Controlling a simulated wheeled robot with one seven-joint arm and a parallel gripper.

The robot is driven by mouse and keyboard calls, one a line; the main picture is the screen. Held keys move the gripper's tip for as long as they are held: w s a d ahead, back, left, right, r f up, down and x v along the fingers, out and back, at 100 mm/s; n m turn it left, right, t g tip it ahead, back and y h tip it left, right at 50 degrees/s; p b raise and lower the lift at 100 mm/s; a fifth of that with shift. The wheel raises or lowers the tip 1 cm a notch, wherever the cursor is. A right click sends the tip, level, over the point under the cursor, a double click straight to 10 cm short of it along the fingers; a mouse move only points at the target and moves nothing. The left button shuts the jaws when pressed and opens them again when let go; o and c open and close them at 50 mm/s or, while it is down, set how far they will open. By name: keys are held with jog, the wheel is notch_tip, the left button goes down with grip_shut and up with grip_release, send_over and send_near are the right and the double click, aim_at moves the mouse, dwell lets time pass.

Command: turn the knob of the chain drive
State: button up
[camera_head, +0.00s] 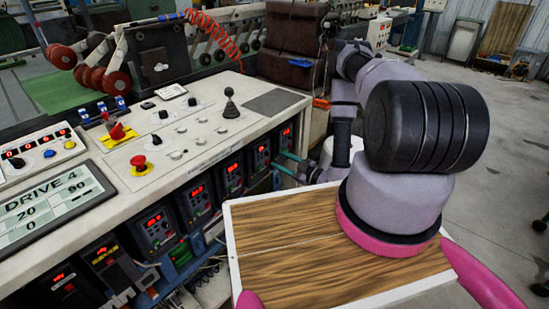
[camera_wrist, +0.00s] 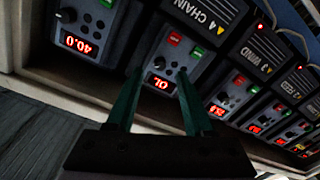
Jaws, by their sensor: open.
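In the wrist view the chain drive (camera_wrist: 183,45) is a grey unit with a "4 CHAIN" label, a red button, a green button and a lit red display. Its small dark knob (camera_wrist: 159,62) shows just above the display, between my fingertips in the picture. My gripper (camera_wrist: 160,72) is open, with one teal finger on each side of the knob and display. I cannot tell whether the fingers touch the unit. In the head view my gripper (camera_head: 279,164) reaches toward the row of drives under the console. The knob cannot be made out there.
Neighbouring drives stand close on both sides, one labelled "WIND" (camera_wrist: 262,52). The console top (camera_head: 200,120) overhangs the row and carries a joystick (camera_head: 229,103) and red emergency buttons (camera_head: 138,162). Loose cables (camera_head: 205,280) hang below. Open floor (camera_head: 500,170) lies at right.

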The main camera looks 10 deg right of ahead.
aim_at(269, 154)
jog(key=shift+x, duration=1.8)
grip_shut()
jog(key=shift+n, duration=0.3)
